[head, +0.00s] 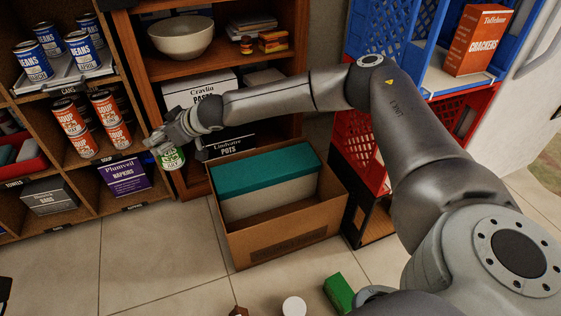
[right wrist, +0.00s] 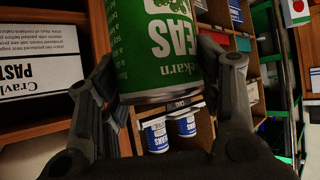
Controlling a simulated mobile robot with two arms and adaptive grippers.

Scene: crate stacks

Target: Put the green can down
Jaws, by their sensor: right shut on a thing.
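The green can (head: 172,158) is in my right gripper (head: 163,140), which has reached out to the left in front of the shelving in the head view. The gripper hides part of the can in the head view. My left gripper is not in view.
A cubby shelf at left holds blue bean cans (head: 84,50), orange soup cans (head: 110,118) and a purple napkins box (head: 124,176). A cardboard box (head: 285,247) stands on the floor. Blue and red crates (head: 358,150) are stacked at right.

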